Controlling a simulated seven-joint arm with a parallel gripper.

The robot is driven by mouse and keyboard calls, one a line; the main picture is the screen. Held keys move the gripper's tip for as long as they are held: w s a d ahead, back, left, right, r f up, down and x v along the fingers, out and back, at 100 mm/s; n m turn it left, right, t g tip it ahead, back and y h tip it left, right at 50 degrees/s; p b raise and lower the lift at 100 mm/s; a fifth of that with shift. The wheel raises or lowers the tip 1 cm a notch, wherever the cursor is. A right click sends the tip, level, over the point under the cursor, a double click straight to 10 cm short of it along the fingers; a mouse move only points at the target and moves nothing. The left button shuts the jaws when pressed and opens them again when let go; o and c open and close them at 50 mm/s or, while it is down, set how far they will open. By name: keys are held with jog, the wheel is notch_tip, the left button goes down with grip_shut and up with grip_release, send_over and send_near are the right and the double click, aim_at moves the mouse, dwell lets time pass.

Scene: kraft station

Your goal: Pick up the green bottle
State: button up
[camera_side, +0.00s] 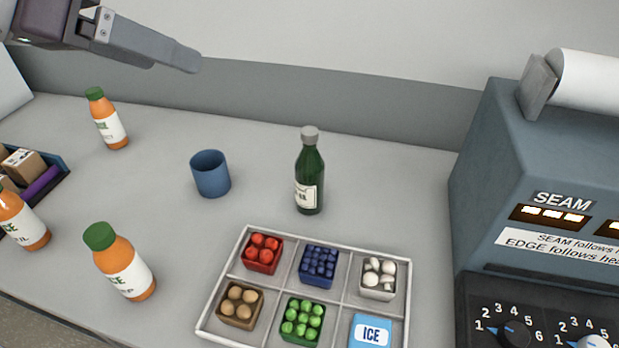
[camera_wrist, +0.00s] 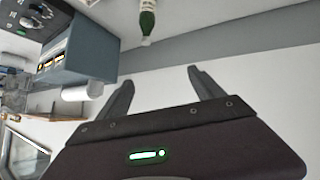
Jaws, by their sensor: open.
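The dark green bottle (camera_side: 309,178) with a grey cap and a white label stands upright on the grey table, right of the blue cup. It also shows in the wrist view (camera_wrist: 147,22) at the top edge, partly cut off. My gripper (camera_side: 190,62) is high at the upper left of the side view, well apart from the bottle. In the wrist view its two fingers (camera_wrist: 158,78) are spread apart with nothing between them.
A blue cup (camera_side: 210,174) stands left of the bottle. Several orange bottles with green caps (camera_side: 107,120) stand further left. A divided tray (camera_side: 402,300) of small food boxes lies in front. A SEAM machine (camera_side: 480,190) stands at right.

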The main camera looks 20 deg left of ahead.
jog(key=w+d+f+t, duration=0.2)
jog(key=w+d, duration=0.6)
jog(key=t, duration=0.2)
send_over(307, 169)
jog(key=s, duration=0.2)
notch_tip(307, 169, down, 4)
jog(key=shift+m+y, duration=0.3)
jog(key=shift+y, duration=0.1)
jog(key=f, duration=1.8)
jog(key=shift+w+a+f, duration=0.2)
jog(key=shift+w+f, duration=0.1)
jog(key=shift+w, duration=0.05)
jog(key=x, duration=0.4)
jog(key=a+f+x, duration=0.1)
jog(key=x, duration=0.2)
jog(key=shift+r, duration=0.1)
grip_shut()
